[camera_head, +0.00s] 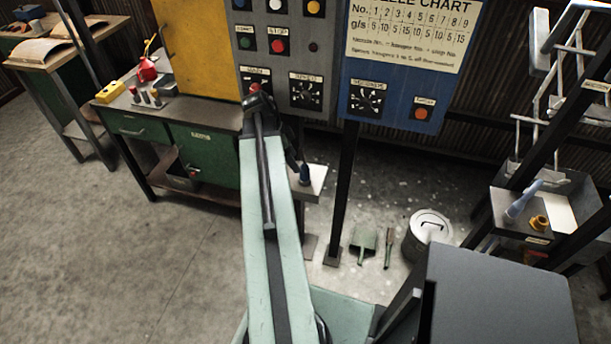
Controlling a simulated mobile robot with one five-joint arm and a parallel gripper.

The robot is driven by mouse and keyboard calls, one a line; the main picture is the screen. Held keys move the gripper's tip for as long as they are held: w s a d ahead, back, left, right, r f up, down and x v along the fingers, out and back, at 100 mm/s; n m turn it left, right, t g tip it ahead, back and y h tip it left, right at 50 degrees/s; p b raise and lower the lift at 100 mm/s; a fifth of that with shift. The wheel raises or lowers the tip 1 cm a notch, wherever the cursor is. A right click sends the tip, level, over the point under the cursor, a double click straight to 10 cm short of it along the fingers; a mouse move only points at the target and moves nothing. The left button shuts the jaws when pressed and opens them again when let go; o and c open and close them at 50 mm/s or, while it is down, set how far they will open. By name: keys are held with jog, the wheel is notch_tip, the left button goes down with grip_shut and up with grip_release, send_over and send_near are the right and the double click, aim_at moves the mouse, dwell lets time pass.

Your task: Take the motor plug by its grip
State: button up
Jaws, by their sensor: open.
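My pale green arm rises through the middle of the view to a dark wrist with a red part. My gripper (293,152) is a dark shape, mostly hidden behind the arm, and its fingertips are hard to make out. It is open. Just below it, a small dark blue upright piece (305,175), which looks like the motor plug with its grip, stands at the light ledge (317,182) by the green bench. I cannot tell whether the gripper touches it.
A control panel (290,45) and a blue chart panel (395,80) stand behind my arm. The green workbench (190,150) is left. A rack with a tray (510,228) is right. The left floor is clear.

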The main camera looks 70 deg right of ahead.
aim_at(302, 165)
jog(key=shift+s+d, duration=0.2)
jog(key=shift+s, duration=0.2)
jog(key=b+x, duration=0.7)
jog(key=x, duration=0.1)
jog(key=shift+d, duration=0.4)
jog(key=shift+r, duration=0.25)
grip_shut()
